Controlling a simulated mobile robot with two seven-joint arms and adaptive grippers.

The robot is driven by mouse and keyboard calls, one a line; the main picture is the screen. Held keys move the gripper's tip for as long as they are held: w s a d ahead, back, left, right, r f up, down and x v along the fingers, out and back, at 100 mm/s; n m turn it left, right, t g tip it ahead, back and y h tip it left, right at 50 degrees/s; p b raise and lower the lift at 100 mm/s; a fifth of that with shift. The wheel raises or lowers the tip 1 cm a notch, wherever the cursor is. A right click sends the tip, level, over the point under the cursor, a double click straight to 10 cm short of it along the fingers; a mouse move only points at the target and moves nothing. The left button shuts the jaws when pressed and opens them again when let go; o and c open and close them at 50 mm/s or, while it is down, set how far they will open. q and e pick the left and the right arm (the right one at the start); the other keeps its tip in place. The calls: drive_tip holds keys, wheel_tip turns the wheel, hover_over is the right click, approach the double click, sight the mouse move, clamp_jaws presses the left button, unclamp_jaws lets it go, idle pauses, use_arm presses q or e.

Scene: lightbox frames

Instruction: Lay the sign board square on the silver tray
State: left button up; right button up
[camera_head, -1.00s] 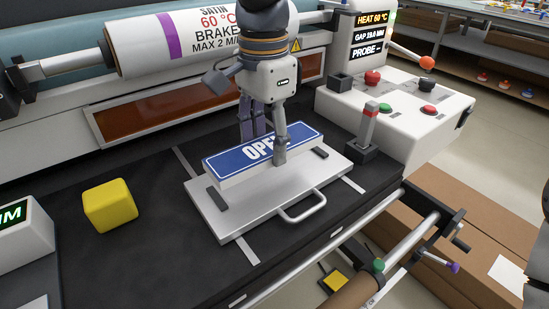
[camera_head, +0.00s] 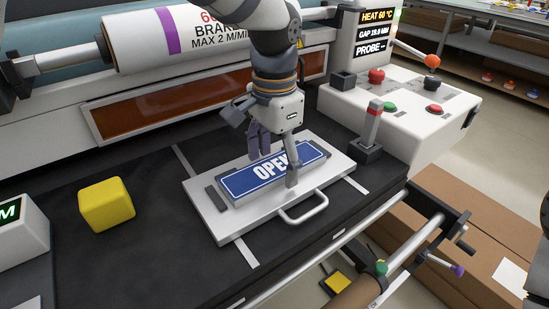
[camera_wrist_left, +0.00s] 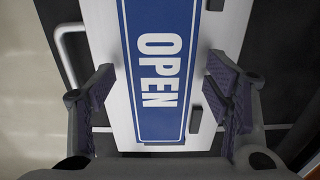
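The sign board (camera_head: 248,183), blue with white OPEN lettering and a white border, appears to lie flat on the silver tray (camera_head: 222,228). It also shows in the left wrist view (camera_wrist_left: 157,110), its long edges looking roughly in line with the tray's (camera_wrist_left: 103,45). My left gripper (camera_head: 276,166) is over the board, one finger on its near side and one on its far side. In the left wrist view the gripper (camera_wrist_left: 160,85) is open, with gaps between both fingers and the board. The fingers hide part of the lettering in the head view. My right gripper is out of view.
The tray has a front handle (camera_head: 305,210) and a dark pad (camera_head: 216,199) at its left end. A yellow block (camera_head: 106,204) stands left on the black bed. A red-topped post (camera_head: 372,125) and a white control box (camera_head: 415,120) stand right. Bare bed lies between block and tray.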

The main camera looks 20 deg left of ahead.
sight(274, 166)
use_arm(q)
wheel_tip(274, 166, up, 12)
drive_tip(key=shift+r, duration=0.15)
idle(0.3)
